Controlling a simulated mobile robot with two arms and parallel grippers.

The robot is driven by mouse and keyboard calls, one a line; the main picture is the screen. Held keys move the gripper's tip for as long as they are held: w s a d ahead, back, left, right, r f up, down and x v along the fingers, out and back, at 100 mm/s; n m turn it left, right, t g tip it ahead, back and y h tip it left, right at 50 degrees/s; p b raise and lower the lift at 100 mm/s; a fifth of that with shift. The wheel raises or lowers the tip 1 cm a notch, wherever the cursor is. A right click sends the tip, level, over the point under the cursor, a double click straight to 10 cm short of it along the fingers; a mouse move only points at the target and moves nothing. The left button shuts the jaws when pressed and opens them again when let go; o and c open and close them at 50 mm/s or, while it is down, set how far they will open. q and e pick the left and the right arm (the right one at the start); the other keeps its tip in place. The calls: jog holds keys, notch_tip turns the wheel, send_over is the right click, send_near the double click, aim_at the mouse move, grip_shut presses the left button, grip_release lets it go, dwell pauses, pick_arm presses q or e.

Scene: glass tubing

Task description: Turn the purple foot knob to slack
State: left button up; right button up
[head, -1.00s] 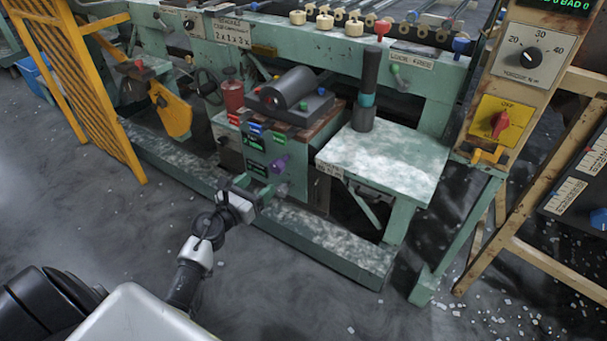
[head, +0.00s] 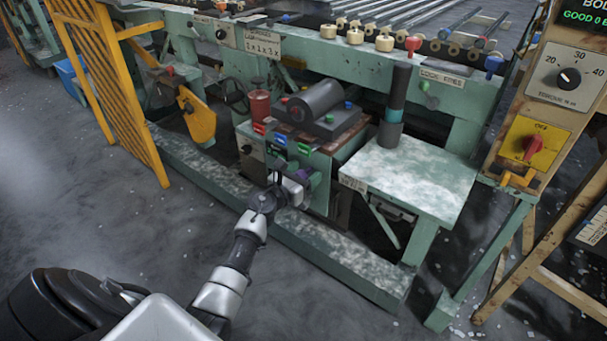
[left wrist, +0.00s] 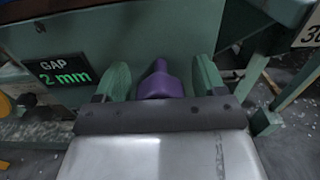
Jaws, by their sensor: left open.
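The purple foot knob (left wrist: 161,82) shows in the left wrist view against a green machine panel, its narrow end up. My left gripper (left wrist: 161,74) is open, with one green finger on each side of the knob. A gap shows between the knob and each finger. In the head view my left gripper (head: 306,186) is at the front of the small green cabinet, and the knob is mostly hidden behind it. My right gripper is not in view.
A black "GAP 2 mm" display (left wrist: 67,75) sits left of the knob. A pale-topped side table (head: 415,180) stands right of the cabinet. A green floor beam (head: 335,262) runs below. A yellow guard (head: 115,95) stands at the left.

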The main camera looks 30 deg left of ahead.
pick_arm(q)
jog(key=c, duration=0.9)
